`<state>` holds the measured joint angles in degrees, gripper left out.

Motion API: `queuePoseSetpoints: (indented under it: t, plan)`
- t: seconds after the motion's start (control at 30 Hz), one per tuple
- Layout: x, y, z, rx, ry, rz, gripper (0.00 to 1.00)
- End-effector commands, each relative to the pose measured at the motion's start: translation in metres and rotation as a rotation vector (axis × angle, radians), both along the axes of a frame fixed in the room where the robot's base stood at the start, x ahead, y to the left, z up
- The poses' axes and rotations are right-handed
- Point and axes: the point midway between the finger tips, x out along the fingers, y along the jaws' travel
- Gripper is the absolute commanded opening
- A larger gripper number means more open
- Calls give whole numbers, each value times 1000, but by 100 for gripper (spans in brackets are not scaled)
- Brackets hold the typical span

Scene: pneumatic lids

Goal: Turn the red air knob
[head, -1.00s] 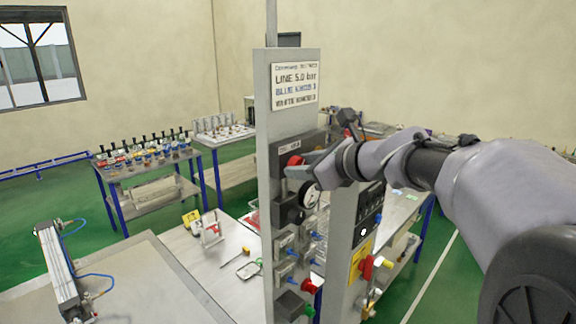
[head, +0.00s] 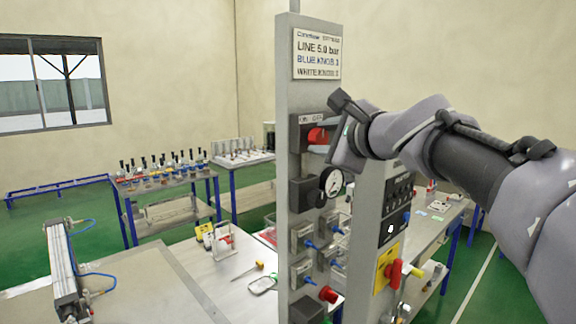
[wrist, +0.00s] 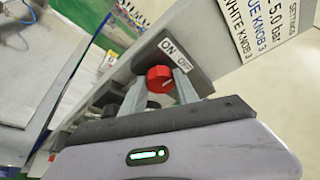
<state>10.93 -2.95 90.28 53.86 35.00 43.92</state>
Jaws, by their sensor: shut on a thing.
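The red air knob (head: 318,136) sits near the top of the upright panel (head: 296,70), on a dark block with an ON/OFF label. In the wrist view the red knob (wrist: 159,79) is just below the label (wrist: 175,54), with a pale finger on each side. My gripper (wrist: 160,88) is shut on the knob. In the head view my gripper (head: 332,140) reaches the knob from the right; its fingers and part of the knob are hard to make out there.
Just below are a round pressure gauge (head: 332,183) and a black regulator (head: 306,194). Lower on the panel are blue knobs (head: 310,244) and a red button (head: 328,294). A second panel (head: 393,228) with a red handle (head: 396,272) stands to the right.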

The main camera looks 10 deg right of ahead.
Motion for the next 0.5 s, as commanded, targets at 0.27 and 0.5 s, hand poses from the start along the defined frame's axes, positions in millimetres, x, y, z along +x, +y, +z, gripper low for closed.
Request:
queuePoseSetpoints:
  t: [0.27, 0.5]
  plan:
    - [-1, 1, -13, -210, -156, 0, 0]
    - [0, 1, -14, -388, -283, -1, 0]
